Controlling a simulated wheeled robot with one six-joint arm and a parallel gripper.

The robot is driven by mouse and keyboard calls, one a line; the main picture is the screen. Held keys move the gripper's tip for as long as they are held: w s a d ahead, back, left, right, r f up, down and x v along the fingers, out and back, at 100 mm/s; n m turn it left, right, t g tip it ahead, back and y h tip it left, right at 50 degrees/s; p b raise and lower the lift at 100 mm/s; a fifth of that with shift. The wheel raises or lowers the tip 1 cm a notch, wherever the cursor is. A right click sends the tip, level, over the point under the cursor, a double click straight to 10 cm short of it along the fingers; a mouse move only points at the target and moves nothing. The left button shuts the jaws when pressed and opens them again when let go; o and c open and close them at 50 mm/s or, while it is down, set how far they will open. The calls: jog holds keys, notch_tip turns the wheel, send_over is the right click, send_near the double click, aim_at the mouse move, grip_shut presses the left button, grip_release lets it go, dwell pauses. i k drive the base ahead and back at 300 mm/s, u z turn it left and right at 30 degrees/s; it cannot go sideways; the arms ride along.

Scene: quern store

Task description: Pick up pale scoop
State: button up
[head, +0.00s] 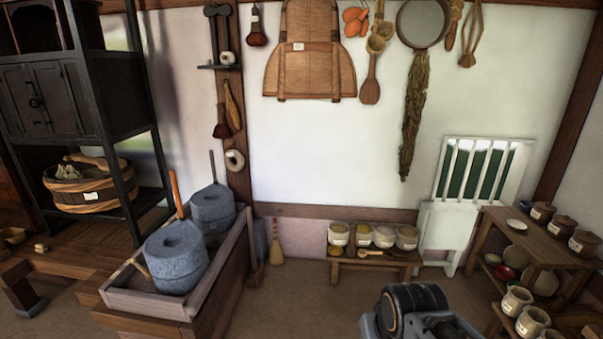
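A small pale scoop (370,252) lies on the low wooden bench (345,260) by the back wall. It lies in front of several pale jars with labels, its handle pointing right. It is small in the head view, so its exact shape is hard to make out. A grey and black part of my arm shows at the bottom edge, in front of and below the bench. My gripper's fingers do not show. Nothing touches the scoop except the bench under it, as far as I can see.
Two stone querns (176,257) stand in a wooden trough (145,302) at left. A small broom (276,243) leans by the wall. The floor (300,300) before the bench is clear.

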aim_at(370, 254)
jog(key=u, duration=0.15)
jog(key=i, duration=2.35)
jog(key=z, duration=0.9)
jog(key=i, duration=1.1)
jog(key=z, duration=0.35)
